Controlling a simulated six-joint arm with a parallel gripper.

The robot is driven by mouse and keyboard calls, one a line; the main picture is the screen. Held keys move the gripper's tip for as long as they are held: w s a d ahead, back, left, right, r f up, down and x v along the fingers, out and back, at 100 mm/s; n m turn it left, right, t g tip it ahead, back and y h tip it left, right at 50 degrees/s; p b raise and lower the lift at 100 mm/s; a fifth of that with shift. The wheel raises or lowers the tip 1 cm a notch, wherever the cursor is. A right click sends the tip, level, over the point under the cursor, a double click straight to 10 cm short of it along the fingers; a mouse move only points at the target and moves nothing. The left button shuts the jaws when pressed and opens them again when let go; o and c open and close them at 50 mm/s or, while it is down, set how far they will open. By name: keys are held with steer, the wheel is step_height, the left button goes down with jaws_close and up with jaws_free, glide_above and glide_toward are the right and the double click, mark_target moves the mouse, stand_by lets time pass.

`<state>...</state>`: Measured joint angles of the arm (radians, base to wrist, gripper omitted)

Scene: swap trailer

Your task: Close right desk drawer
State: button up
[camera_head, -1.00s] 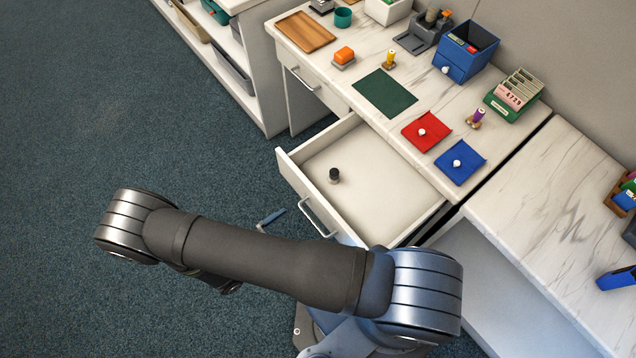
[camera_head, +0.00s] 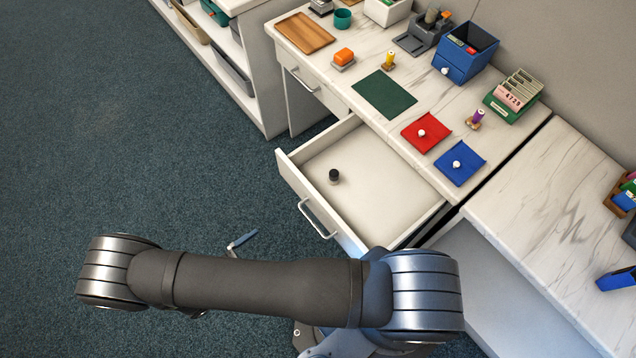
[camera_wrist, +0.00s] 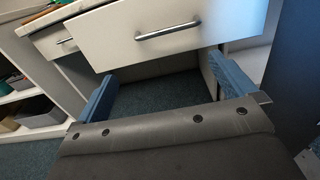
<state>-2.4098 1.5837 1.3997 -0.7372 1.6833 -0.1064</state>
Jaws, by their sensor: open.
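The right desk drawer (camera_head: 380,170) is pulled out from the white desk, with a small dark round item (camera_head: 334,176) inside. Its front carries a metal bar handle (camera_head: 318,220). In the wrist view the drawer front (camera_wrist: 215,20) and its handle (camera_wrist: 168,31) lie ahead, above my gripper (camera_wrist: 165,90). My gripper's two blue fingers are wide apart with nothing between them. In the head view only a small blue part of my gripper (camera_head: 241,240) shows beyond my arm, to the left of the handle and apart from it.
A closed left drawer (camera_head: 312,84) sits beside the open one. The marble desktop (camera_head: 430,105) holds red and blue cloths with white knobs, a green mat (camera_head: 384,94), and a blue box (camera_head: 466,52). Open carpet (camera_head: 150,120) lies to the left.

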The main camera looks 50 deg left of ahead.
steer(key=shift+s, duration=0.3)
